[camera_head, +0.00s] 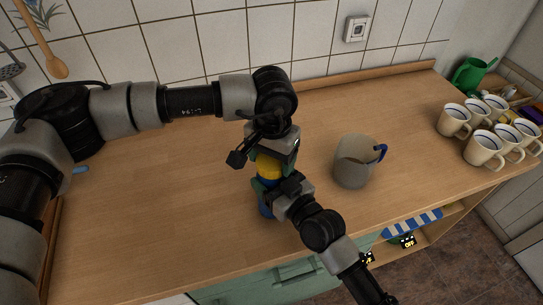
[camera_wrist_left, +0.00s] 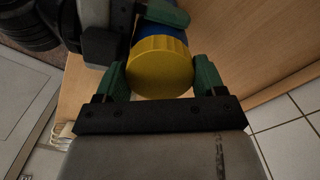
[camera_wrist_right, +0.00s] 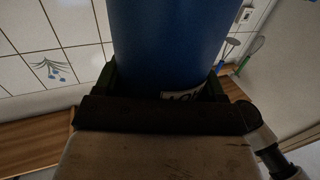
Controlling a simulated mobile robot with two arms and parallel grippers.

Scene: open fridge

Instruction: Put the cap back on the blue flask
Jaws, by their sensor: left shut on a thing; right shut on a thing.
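The blue flask (camera_head: 266,208) stands upright over the wooden counter, mostly hidden by my grippers in the head view. My right gripper (camera_head: 283,190) is shut around its body; the blue body fills the right wrist view (camera_wrist_right: 165,45). The yellow cap (camera_head: 268,167) is at the top of the flask. My left gripper (camera_head: 266,150) is above it and shut on the cap. In the left wrist view the cap (camera_wrist_left: 160,68) sits between the green fingers, with the blue flask (camera_wrist_left: 160,30) right behind it. I cannot tell whether the cap is threaded on.
A cup-like jug (camera_head: 354,165) with a blue handle stands to the right on the counter. Several white mugs (camera_head: 484,148) and a green watering can (camera_head: 470,74) are at the far right.

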